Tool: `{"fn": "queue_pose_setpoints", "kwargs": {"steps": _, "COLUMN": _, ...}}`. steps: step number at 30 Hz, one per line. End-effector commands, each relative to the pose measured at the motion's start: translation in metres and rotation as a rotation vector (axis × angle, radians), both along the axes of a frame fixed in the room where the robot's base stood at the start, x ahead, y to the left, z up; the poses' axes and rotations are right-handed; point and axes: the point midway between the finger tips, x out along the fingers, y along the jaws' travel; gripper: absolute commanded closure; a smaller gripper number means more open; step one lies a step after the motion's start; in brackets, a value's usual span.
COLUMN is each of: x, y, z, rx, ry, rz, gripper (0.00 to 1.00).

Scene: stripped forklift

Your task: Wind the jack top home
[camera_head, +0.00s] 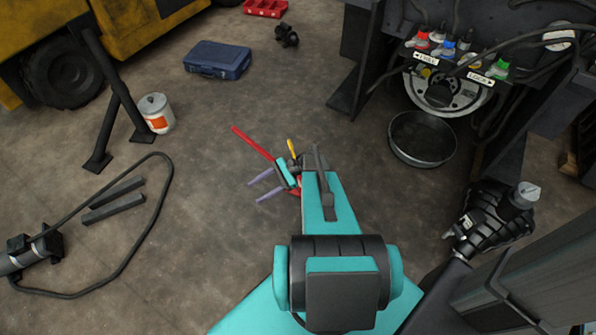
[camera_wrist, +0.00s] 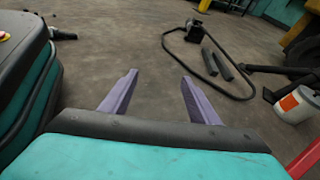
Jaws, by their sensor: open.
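A long red bar (camera_head: 253,142) slants down to the right toward my gripper, and its lower end is lost behind my arm. A bit of red shows below my wrist and at the lower right of the wrist view (camera_wrist: 306,160). This may be the jack and its handle, but most of it is hidden and its top cannot be made out. My gripper (camera_head: 254,191) is above the floor, pointing left in the head view. Its two purple fingers are apart in the wrist view (camera_wrist: 160,77), with only bare floor between them.
A yellow rod (camera_head: 291,149) shows beside my wrist. A blue case (camera_head: 218,60), a white can (camera_head: 156,113) and a black hose (camera_head: 122,268) lie around open floor. A dark basin (camera_head: 422,139) sits below the forklift's coloured connectors. A black ribbed part (camera_head: 490,220) stands at right.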

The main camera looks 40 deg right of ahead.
Motion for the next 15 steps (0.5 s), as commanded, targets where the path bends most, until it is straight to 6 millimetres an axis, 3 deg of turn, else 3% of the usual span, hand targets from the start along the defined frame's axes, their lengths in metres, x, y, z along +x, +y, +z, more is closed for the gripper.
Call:
{"fn": "queue_pose_setpoints", "kwargs": {"steps": 1, "x": 0.007, "y": -0.022, "z": -0.017, "rx": 0.033, "ry": -0.002, "rz": -0.052, "gripper": 0.45}}
{"fn": "queue_pose_setpoints", "kwargs": {"steps": 8, "x": 0.022, "y": -0.111, "z": -0.033, "rx": 0.199, "ry": -0.025, "rz": -0.266, "gripper": 0.45}}
{"fn": "queue_pose_setpoints", "kwargs": {"steps": 15, "x": 0.006, "y": -0.204, "z": -0.053, "rx": 0.324, "ry": -0.071, "rz": -0.446, "gripper": 0.45}}
